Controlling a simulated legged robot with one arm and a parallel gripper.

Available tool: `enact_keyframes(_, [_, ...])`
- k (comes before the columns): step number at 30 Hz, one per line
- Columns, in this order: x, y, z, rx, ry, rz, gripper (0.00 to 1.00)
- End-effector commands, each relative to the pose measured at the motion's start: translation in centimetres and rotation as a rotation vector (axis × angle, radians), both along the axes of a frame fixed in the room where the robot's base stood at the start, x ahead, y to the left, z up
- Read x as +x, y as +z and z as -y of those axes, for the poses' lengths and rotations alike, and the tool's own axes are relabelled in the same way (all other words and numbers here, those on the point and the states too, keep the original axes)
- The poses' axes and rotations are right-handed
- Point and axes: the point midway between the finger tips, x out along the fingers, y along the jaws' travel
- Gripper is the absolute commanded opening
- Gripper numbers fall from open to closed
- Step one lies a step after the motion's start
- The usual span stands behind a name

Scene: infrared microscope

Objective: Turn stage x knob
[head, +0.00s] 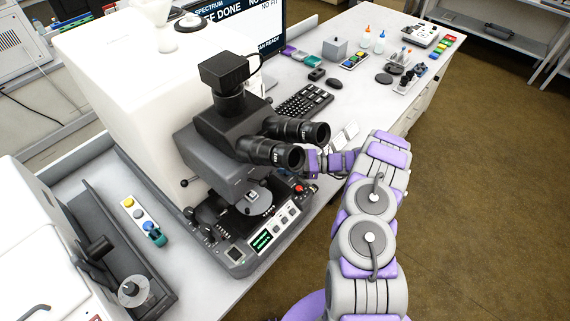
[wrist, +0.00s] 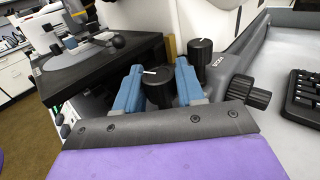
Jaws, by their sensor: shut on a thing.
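The infrared microscope (head: 225,125) stands on the bench in the head view, with dark eyepieces and a black stage above a base with lit buttons. In the wrist view, my gripper (wrist: 158,88) has its two blue fingers on either side of a black ribbed knob (wrist: 158,92) with a white mark on top. It is shut on this knob. A second black knob (wrist: 200,58) with a white mark stands just behind and to the right. A third ribbed knob (wrist: 248,91) points sideways at the right. In the head view, my fingertips are hidden behind the eyepieces.
A black keyboard (head: 304,101) lies on the bench right of the microscope; part of it shows in the wrist view (wrist: 302,92). The dark stage plate (wrist: 105,62) is left of my fingers. Bottles, trays and small devices stand farther along the bench. Open floor lies at the right.

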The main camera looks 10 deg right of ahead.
Motion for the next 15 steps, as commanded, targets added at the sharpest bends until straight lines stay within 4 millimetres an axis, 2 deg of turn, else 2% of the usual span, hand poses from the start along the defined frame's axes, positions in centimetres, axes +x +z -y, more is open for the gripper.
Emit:
enact_keyframes(2, [0.14,0.09,0.24,0.001,-0.007,0.002,0.08])
enact_keyframes(3, [0.15,0.09,0.23,0.001,-0.007,0.002,0.41])
enact_keyframes(8, [0.09,0.07,0.11,0.0,-0.005,0.002,0.57])
enact_keyframes(15, [0.04,0.06,-0.02,-0.001,-0.003,0.002,0.57])
